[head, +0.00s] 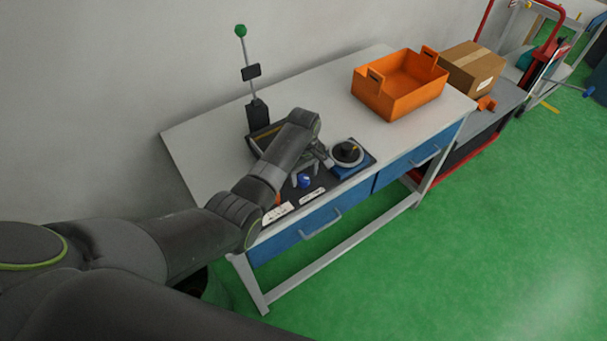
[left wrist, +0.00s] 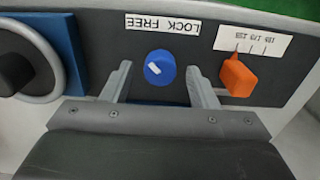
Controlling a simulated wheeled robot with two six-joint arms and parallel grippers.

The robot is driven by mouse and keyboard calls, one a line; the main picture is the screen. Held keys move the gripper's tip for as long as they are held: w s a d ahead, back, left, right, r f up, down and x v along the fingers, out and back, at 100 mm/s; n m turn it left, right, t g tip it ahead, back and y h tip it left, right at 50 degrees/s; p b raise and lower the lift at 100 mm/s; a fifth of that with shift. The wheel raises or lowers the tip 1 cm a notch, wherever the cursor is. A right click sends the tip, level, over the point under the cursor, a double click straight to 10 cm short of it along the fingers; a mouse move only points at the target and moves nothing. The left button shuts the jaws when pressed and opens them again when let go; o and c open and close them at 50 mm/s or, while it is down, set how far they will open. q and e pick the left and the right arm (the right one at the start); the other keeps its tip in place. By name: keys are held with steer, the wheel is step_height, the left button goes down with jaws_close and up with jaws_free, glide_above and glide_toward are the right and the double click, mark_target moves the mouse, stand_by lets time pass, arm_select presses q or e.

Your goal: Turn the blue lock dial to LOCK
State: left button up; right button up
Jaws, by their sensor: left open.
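The blue lock dial (left wrist: 160,68) sits on a dark panel, with a short white mark on its face slanting toward the upper left in the left wrist view. A white label (left wrist: 163,24) reading LOCK and FREE lies beside it, upside down in this view. My left gripper (left wrist: 159,71) is open, with one finger on each side of the dial and a visible gap to each. My right gripper is not in view.
An orange knob (left wrist: 238,76) with a scale label is close to the right finger in the left wrist view. A black round knob on a blue base (head: 347,154) stands beside the dial. An orange crate (head: 400,98) and a green-topped pole (head: 245,72) stand on the table.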

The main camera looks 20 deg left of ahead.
arm_select(q)
steer(key=shift+f, duration=0.35)
steer(key=shift+c, duration=0.2)
steer(key=c, duration=0.9)
steer(key=shift+c, duration=0.2)
